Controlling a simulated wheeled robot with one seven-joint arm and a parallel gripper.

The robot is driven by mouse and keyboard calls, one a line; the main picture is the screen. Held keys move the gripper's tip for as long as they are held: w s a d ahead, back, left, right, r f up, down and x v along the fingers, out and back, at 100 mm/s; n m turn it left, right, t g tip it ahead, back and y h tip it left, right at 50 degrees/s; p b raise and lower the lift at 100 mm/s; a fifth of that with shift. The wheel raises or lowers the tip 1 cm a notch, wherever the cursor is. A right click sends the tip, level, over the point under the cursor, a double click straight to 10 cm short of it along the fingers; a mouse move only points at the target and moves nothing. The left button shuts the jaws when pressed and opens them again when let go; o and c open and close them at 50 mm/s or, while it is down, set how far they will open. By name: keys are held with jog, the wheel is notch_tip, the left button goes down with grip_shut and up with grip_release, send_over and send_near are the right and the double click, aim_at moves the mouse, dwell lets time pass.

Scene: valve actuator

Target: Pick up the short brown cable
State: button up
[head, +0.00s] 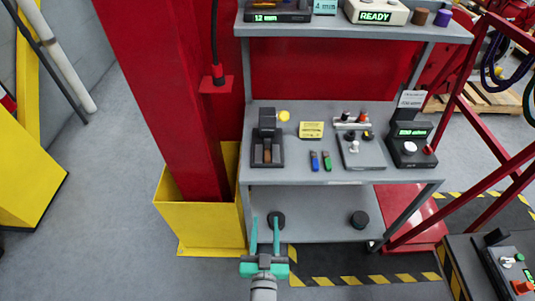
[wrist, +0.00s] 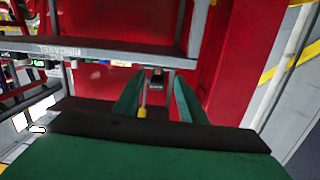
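My gripper (head: 265,222) is in front of the lower part of the grey shelf unit, with its two teal fingers apart and nothing seen between them. In the wrist view the fingers (wrist: 156,100) also stand apart. A small brown piece (head: 267,152) sits in a black holder on the middle shelf, above and beyond my gripper; it may be the short brown cable, but it is too small to tell. A brown cylinder (head: 419,16) stands on the top shelf. My gripper touches neither.
The grey middle shelf (head: 290,178) also holds a yellow label box (head: 311,130), blue and green pieces, and devices. A red column (head: 170,90) in a yellow base (head: 205,230) stands left. Red rails (head: 465,90) stand right. Grey floor (head: 100,220) is clear at left.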

send_near(268, 160)
jog(key=w, duration=0.4)
jog(key=shift+d+n+t+y, duration=0.2)
jog(key=shift+n+t+y, duration=0.1)
jog(key=shift+n+t, duration=0.1)
jog(key=shift+w+a+f, duration=0.1)
jog(key=shift+w+f, duration=0.1)
jog(key=shift+w, duration=1.35)
jog(key=shift+w+f, duration=0.2)
jog(key=shift+w, duration=1.35)
grip_shut()
